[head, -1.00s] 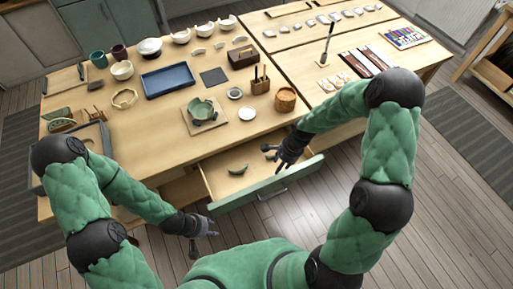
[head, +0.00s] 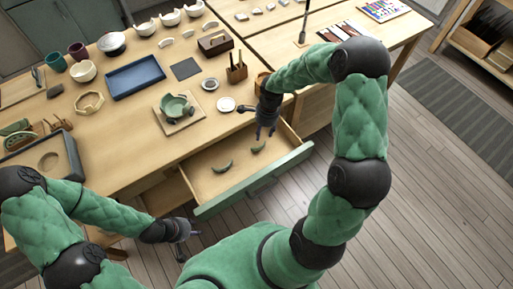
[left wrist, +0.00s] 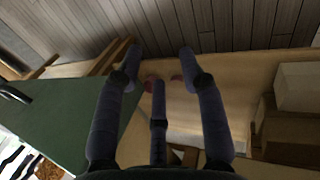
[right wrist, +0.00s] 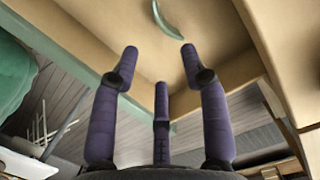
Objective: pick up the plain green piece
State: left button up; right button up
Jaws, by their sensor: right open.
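Two curved green pieces lie apart in the open drawer (head: 205,186): one green piece (head: 222,167) nearer the middle, another green piece (head: 258,147) nearer the right end. I cannot tell from the head view which one is plain. My right gripper (head: 265,132) is open and empty, fingers down, above the drawer's back right part, close to the right-hand piece. One curved green piece (right wrist: 172,22) shows beyond its fingertips in the right wrist view. My left gripper (head: 190,236) is open and empty, low in front of the drawer.
The drawer's green front (head: 258,180) stands out from the table. On the table above, a broken green bowl (head: 175,106) rests on a square board (head: 195,122), with a white dish (head: 226,104) and a wooden holder (head: 237,73) nearby. A grey tray (head: 70,160) stands at left.

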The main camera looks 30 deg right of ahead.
jog(key=b, duration=0.2)
send_over(260, 147)
jog(key=f, duration=0.5)
jog(key=shift+w+d+f, duration=0.1)
jog(key=shift+d+f, duration=0.2)
jog(key=shift+f, duration=0.1)
jog(key=f, duration=0.1)
jog(key=f+b, duration=0.1)
jog(key=f, duration=0.3)
jog(key=shift+a+b, duration=0.35)
grip_shut()
